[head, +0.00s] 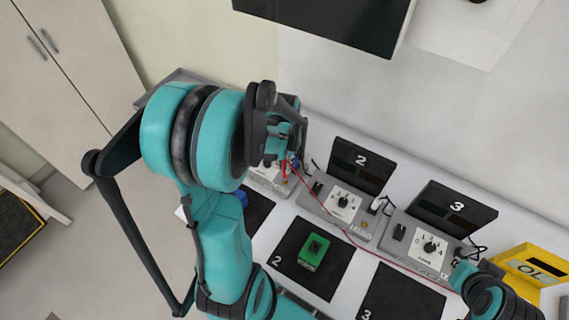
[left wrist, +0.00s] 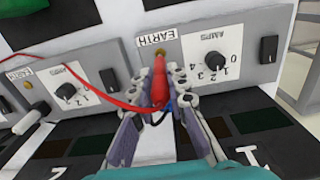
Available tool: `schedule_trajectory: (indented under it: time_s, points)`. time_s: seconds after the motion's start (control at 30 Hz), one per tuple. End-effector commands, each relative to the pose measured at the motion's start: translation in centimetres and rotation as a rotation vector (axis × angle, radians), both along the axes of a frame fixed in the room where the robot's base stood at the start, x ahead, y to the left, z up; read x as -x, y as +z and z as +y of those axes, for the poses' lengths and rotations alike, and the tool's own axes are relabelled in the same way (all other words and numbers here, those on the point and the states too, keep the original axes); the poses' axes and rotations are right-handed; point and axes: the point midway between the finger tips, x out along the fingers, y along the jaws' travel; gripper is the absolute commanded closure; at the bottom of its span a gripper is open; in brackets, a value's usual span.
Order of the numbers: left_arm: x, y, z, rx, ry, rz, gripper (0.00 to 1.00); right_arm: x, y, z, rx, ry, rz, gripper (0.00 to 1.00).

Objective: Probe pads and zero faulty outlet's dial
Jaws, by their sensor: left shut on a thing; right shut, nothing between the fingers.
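My left gripper (head: 288,158) is at outlet 1 and shut on a red probe (left wrist: 159,85). In the left wrist view, the probe's tip is at the brass earth pad (left wrist: 160,51) beside the EARTH label; I cannot tell whether it touches. Outlet 1's amps dial (left wrist: 212,61) is beside it. Outlet 2's dial (head: 342,202) and outlet 3's dial (head: 429,247) show in the head view. A yellow meter (head: 526,263) reads OL. My right gripper (head: 485,288) is shut and empty at the lower right, its fingertips hard to make out.
A green device (head: 313,251) lies on black mat 2 (head: 290,269). A blue object (head: 241,197) is partly hidden by my left arm. Mat 3 (head: 405,300) looks bare where visible. A red cable (head: 345,236) crosses in front of the outlets. Dark screens (head: 360,167) stand behind the dials.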

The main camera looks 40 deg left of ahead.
Motion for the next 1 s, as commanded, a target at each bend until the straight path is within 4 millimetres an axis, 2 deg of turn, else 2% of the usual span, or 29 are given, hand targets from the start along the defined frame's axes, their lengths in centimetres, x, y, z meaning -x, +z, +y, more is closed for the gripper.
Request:
schedule_trajectory:
  time_s: [1.0]
  points:
    - [0.0,-0.73,0.0,0.0,0.0,0.0,1.0,0.0,-0.71,0.0,0.0,0.0,0.0,1.0]
